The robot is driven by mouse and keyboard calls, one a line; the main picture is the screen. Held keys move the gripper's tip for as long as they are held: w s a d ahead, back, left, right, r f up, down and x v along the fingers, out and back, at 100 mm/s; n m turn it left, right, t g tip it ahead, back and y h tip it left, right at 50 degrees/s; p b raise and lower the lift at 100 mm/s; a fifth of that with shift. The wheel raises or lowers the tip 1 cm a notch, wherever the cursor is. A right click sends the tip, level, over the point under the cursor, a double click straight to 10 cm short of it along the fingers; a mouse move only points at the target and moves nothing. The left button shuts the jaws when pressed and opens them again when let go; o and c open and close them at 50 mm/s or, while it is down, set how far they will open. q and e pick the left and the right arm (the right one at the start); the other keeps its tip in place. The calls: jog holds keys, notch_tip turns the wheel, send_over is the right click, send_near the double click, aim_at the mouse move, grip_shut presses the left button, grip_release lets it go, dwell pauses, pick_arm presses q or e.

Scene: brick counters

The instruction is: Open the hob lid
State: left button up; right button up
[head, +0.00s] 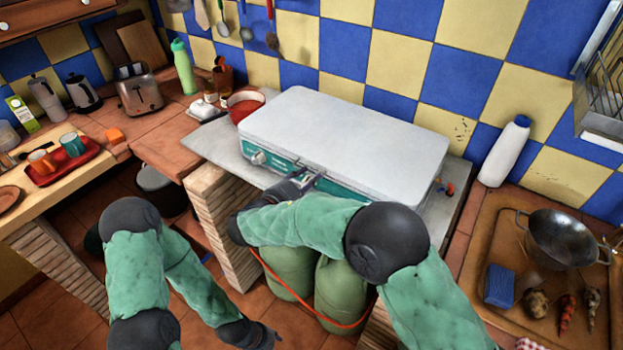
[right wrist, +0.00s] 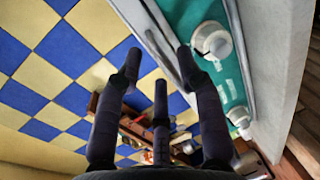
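The hob has a closed, flat pale grey lid (head: 345,135) and a teal front (head: 345,188) with knobs, and it sits on a grey slab. My right gripper (head: 312,178) is at the front edge of the lid, near the middle of the teal front. In the right wrist view its dark fingers (right wrist: 158,62) are spread apart with nothing between them, close to the lid edge and the white knobs (right wrist: 212,40). I cannot tell whether a finger touches the lid. My left gripper (head: 262,338) hangs low over the floor at the bottom; its fingers are unclear.
Green gas bottles (head: 288,268) and an orange hose stand below the hob. A red pot (head: 244,104) is at its left, a white bottle (head: 505,150) at its right. A wok (head: 562,240) sits on the right counter. The tiled wall is close behind.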

jog(key=shift+x, duration=1.2)
grip_shut()
jog(key=shift+r, duration=0.1)
